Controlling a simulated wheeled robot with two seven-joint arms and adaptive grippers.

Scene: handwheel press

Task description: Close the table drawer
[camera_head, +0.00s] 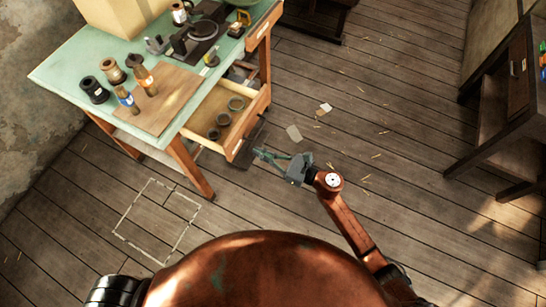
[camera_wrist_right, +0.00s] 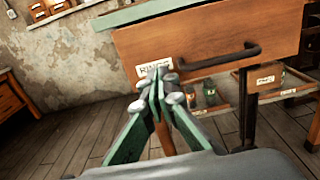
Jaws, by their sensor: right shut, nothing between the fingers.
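The green-topped work table (camera_head: 62,68) stands at the upper left in the head view. Its wooden drawer (camera_head: 215,100) is pulled out on the side towards the right, with several dark rings inside. In the wrist view the drawer front (camera_wrist_right: 205,35) is close, with a dark bar handle (camera_wrist_right: 220,58) and a label reading RINGS. My right gripper (camera_head: 257,153) is shut and empty just outside the drawer front. Its fingertips (camera_wrist_right: 160,78) overlap the lower left of the front near the label; I cannot tell whether they touch. My left gripper is out of view.
Bottles (camera_head: 128,98), a board and tools stand on the table top. A second drawer front (camera_head: 263,25) is further back along the table edge. A dark wooden desk (camera_head: 510,110) stands at the right. The plank floor between is open, with small scraps.

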